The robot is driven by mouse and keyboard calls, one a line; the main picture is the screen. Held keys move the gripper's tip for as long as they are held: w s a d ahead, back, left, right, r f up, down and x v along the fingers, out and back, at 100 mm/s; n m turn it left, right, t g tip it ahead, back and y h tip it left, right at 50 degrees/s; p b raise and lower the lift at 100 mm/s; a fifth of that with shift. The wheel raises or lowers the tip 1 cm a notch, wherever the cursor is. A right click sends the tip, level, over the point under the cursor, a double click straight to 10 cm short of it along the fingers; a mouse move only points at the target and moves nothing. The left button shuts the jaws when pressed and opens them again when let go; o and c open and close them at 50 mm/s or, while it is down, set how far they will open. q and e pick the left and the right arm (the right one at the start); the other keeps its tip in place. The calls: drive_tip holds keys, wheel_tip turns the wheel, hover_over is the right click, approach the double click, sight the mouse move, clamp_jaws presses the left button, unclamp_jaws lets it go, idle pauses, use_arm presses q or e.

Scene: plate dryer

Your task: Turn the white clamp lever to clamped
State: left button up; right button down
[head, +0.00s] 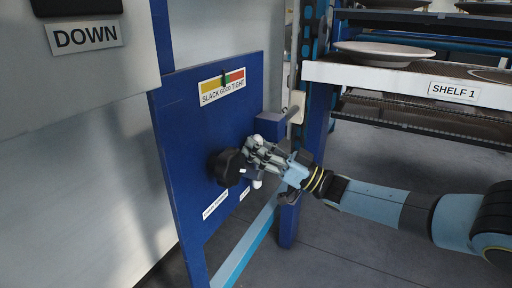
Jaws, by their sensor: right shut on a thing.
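The blue panel (190,130) carries a black knob (226,168). To the right of the knob, my right gripper (250,156) is shut on what looks like the white clamp lever. A white rounded end (257,184) of the lever shows just below the fingers. The fingers hide most of the lever, so its exact angle cannot be told. My right arm reaches in from the right. My left gripper is not in view.
A SLACK GOOD TIGHT gauge (222,86) is above the knob. Two small white labels, one of them at lower left (215,205), sit below it. Shelf 1 (400,76) with a plate (384,53) stands at right. A blue post (290,220) rises behind my gripper.

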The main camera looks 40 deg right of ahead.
drive_tip(key=shift+f, duration=0.1)
drive_tip(key=c, duration=1.1)
unclamp_jaws()
drive_tip(key=shift+d, duration=0.1)
drive_tip(key=shift+o, duration=0.2)
drive_tip(key=shift+s, duration=0.1)
drive_tip(key=v, duration=1.2)
